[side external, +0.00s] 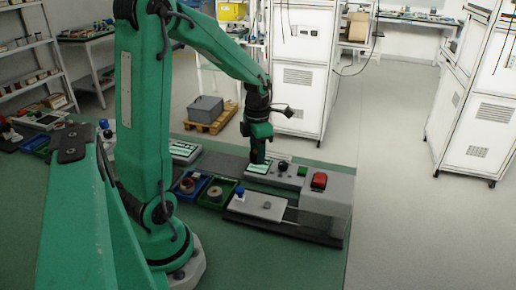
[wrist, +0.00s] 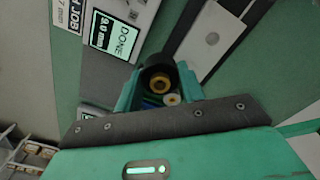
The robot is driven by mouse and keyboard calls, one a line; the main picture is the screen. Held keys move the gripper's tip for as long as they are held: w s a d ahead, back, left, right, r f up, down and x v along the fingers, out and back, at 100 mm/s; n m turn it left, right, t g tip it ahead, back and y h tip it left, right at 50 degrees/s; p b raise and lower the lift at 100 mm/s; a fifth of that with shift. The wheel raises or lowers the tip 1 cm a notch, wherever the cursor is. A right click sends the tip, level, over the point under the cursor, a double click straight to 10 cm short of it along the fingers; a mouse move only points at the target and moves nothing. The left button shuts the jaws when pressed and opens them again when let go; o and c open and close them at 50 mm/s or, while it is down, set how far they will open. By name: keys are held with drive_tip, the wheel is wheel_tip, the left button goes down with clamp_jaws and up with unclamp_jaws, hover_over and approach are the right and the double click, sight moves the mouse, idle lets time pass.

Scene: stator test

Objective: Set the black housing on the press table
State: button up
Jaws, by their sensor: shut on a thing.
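My gripper (wrist: 160,92) is shut on the black housing (wrist: 157,72), a dark ring with a yellow centre, between its green fingers in the wrist view. In the side view my gripper (side external: 258,140) hangs over the rear part of the test station, near a lit screen. The housing is hard to make out there against the dark fingertips. The press table looks to be the pale plate (side external: 246,207) with a round spot at the station's front; it also shows in the wrist view (wrist: 196,48), up and right of the housing. The housing is apart from it.
The screen (wrist: 112,42) reads "DONE". A red button (side external: 319,180) and a green button (side external: 302,171) sit on the station. A blue bin (side external: 188,195) and a green bin (side external: 213,202) with round parts stand left of the plate. Green bench is free in front.

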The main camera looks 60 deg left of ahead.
idle(0.5)
drive_tip(key=d+m, duration=0.3)
drive_tip(key=s+d+m, duration=0.1)
drive_tip(key=d+m, duration=0.2)
drive_tip(key=d+f+m, duration=0.1)
drive_tip(key=d+m, duration=0.2)
drive_tip(key=shift+s+d, duration=0.25)
drive_tip(key=shift+d, duration=0.15)
drive_tip(key=shift+f, duration=0.2)
hover_over(268, 202)
drive_tip(key=shift+f, duration=2.15)
drive_tip(key=shift+f, duration=1.4)
